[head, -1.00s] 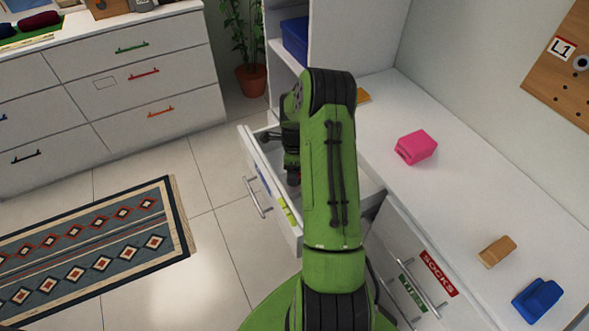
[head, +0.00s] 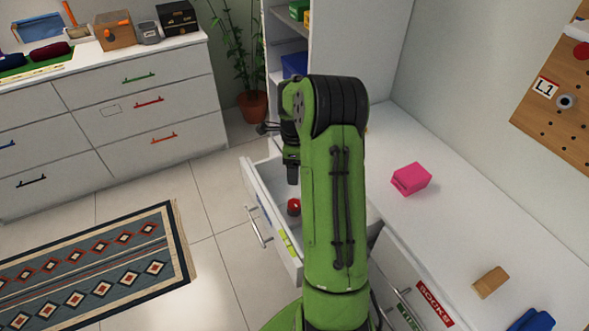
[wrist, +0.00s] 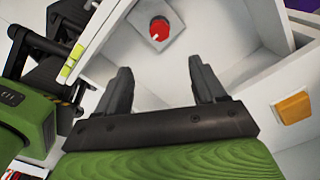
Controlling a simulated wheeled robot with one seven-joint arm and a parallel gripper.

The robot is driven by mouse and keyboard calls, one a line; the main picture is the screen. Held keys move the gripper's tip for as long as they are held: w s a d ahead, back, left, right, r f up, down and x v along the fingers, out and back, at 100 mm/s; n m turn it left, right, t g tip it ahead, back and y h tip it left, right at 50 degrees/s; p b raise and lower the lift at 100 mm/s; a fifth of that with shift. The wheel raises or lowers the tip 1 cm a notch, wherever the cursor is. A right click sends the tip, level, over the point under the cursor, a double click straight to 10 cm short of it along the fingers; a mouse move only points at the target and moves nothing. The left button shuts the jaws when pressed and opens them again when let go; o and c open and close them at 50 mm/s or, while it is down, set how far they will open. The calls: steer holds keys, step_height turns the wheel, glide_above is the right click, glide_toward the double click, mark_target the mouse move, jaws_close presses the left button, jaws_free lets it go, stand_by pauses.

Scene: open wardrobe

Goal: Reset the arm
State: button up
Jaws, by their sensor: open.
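My green arm reaches over an open white drawer (head: 262,190) in the head view. My gripper (wrist: 160,85) is open and empty in the wrist view, its two dark fingers spread apart. In the head view the arm hides most of it. A red round item (head: 293,206) lies in the drawer below my arm. In the wrist view the red item (wrist: 159,27) sits on a grey square, ahead of the fingers and apart from them.
A white counter at right holds a pink box (head: 411,179), a wooden block (head: 490,282) and a blue object (head: 533,320). An open shelf unit (head: 350,45) stands behind the arm. A dresser (head: 100,110) stands at left. The floor by the rug (head: 95,265) is clear.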

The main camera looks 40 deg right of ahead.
stand_by(0.3)
steer(key=s+a+r+n+t+h+p, duration=0.1)
steer(key=s+a+r+n+p, duration=0.15)
steer(key=a+r+n, duration=0.55)
steer(key=s+a+r+n+t+h+p, duration=0.1)
steer(key=s+a+r+n, duration=0.2)
steer(key=a+r+n, duration=0.55)
steer(key=s+a+r+n+t+y+p, duration=0.1)
steer(key=s+a+r+n, duration=0.3)
steer(key=s, duration=0.3)
steer(key=s+a+r+n+t+y+p, duration=0.1)
steer(key=s+a+r+n+t, duration=0.1)
steer(key=s+a+n, duration=0.3)
steer(key=shift+s+a+r+n+t+p, duration=0.35)
steer(key=shift+s+r+n, duration=0.5)
steer(key=shift+s+n, duration=0.4)
steer(key=shift+f, duration=0.1)
